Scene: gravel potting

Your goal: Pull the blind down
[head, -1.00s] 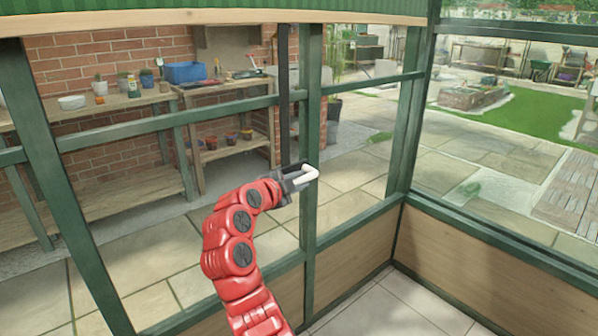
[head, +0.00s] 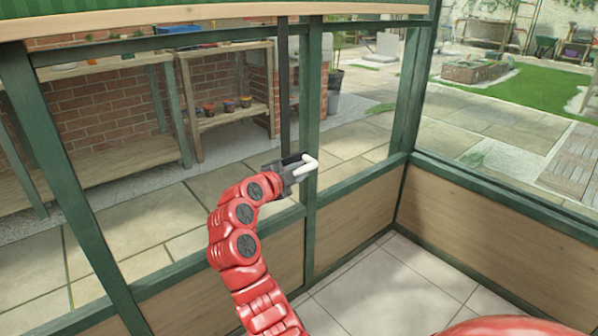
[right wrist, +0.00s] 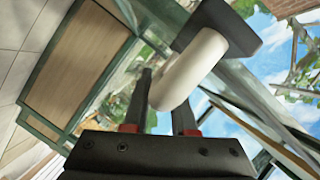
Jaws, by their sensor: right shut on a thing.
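The blind (head: 200,5) shows as a green striped strip along the top of the head view. Its pale wooden bottom bar (head: 180,23) lies just above the window's green crossbar in the picture. A dark strap (head: 284,90) hangs straight down from the bar to a white handle (head: 308,165). My right gripper (head: 297,172) is shut on this handle, in front of the green window post. In the right wrist view, the thick white handle (right wrist: 188,72) lies across my gripper fingers (right wrist: 160,108), with a dark block at its upper end. My left gripper is not in view.
Green window posts (head: 311,120) stand close behind my right gripper. A low wood-panelled wall (head: 355,220) runs below the glass, meeting a second wall in the corner. The tiled floor (head: 365,285) is clear. Wooden benches (head: 110,165) with pots stand outside.

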